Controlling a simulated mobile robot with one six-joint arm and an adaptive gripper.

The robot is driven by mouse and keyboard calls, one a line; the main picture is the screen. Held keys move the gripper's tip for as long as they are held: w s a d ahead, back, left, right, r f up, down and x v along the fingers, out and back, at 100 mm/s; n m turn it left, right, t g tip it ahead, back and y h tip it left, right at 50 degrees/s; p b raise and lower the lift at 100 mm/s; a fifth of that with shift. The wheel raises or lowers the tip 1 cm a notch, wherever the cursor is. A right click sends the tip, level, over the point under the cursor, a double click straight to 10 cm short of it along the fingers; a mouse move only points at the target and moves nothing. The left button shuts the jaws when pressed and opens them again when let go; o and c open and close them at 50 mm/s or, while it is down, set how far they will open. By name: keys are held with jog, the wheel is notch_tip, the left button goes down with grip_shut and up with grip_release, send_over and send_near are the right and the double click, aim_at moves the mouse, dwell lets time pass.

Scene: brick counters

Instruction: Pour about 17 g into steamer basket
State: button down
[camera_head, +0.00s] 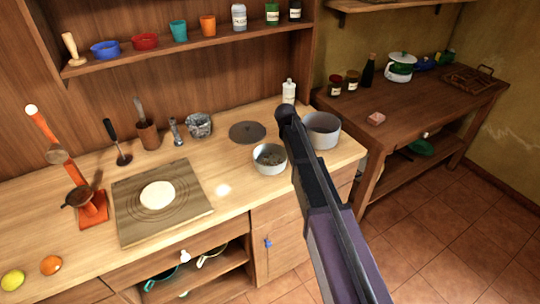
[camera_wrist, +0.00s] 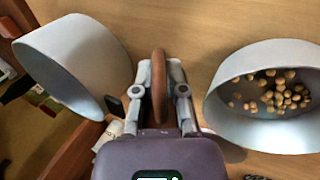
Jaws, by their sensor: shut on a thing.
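My gripper (camera_wrist: 160,88) is shut on a narrow brown, curved, handle-like thing (camera_wrist: 158,70). What it belongs to is not clear. In the wrist view a grey bowl (camera_wrist: 222,115) with several round tan pieces (camera_wrist: 282,95) inside is on the right, apart from the fingers. A larger pale round vessel (camera_wrist: 75,62), possibly the steamer basket, is on the left; its inside is hidden there. In the head view the small bowl (camera_head: 270,169) stands left of my arm, and the larger vessel (camera_head: 325,141) is right of it. My fingertips are hidden there by the arm.
A dark round lid (camera_head: 247,131) lies behind the bowl. A board (camera_head: 130,225) with a pale round disc, an orange stand (camera_head: 93,207) and utensils occupy the left. A white bottle (camera_head: 289,93) stands behind my arm. The counter's front edge is close to the bowl.

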jog(key=shift+w+d+f, duration=0.2)
jog(key=shift+f, duration=0.15)
jog(key=shift+r+y, duration=0.1)
jog(key=shift+y, duration=0.2)
notch_tip(320, 180, up, 8)
jog(key=w+d+g+y+p, duration=0.1)
jog(key=g+y+p, duration=0.1)
jog(key=p, duration=0.7)
jog(key=shift+d+g+y, duration=0.35)
jog(key=shift+g+y, duration=0.05)
jog(key=shift+y, duration=0.1)
jog(key=shift+w, duration=0.1)
